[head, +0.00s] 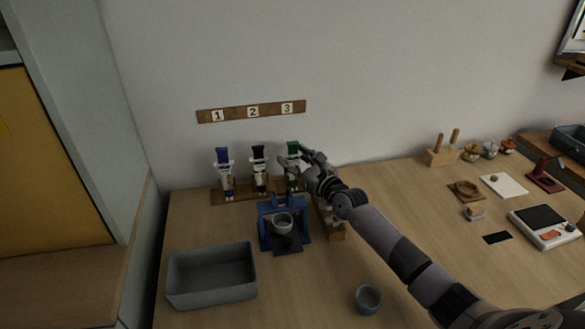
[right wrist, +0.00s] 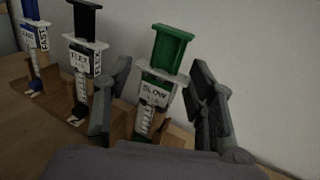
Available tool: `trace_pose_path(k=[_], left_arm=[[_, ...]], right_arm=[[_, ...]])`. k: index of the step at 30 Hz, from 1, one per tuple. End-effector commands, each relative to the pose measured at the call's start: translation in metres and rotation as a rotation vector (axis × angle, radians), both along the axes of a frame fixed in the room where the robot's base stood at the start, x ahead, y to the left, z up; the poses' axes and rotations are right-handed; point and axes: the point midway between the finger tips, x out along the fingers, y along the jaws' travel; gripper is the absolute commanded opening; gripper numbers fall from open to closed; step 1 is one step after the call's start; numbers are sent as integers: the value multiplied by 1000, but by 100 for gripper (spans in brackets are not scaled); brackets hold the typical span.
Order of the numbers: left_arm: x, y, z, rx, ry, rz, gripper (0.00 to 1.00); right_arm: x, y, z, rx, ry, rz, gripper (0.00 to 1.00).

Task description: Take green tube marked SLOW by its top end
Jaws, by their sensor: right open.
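The green tube marked SLOW (right wrist: 172,48) stands upright in a wooden rack, with its green top end up and a white label reading SLOW below. In the head view its green top (head: 293,147) shows under the number 3. My right gripper (head: 306,160) is at the tube. In the right wrist view the open fingers of the right gripper (right wrist: 160,98) stand on either side of the labelled part, below the green top, with a gap visible at each side. The tube's lower end is partly hidden by my gripper. My left gripper is not in view.
A black-topped tube (head: 258,153) and a blue-topped tube (head: 222,156) stand to the left in the rack (head: 213,197). A blue stand (head: 268,207) with a cup is in front.

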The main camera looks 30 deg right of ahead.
Motion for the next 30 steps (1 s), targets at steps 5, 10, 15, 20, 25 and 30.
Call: trace_pose_path(k=[5,10,15,20,25,30], left_arm=[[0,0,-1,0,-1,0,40],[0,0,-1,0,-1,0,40],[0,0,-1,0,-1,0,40],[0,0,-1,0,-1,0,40],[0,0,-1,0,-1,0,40],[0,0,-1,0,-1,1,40]], right_arm=[[7,1,0,-1,1,0,51],[7,1,0,-1,1,0,51],[7,1,0,-1,1,0,40],[7,1,0,-1,1,0,29],[7,1,0,-1,1,0,18],[7,1,0,-1,0,0,18]])
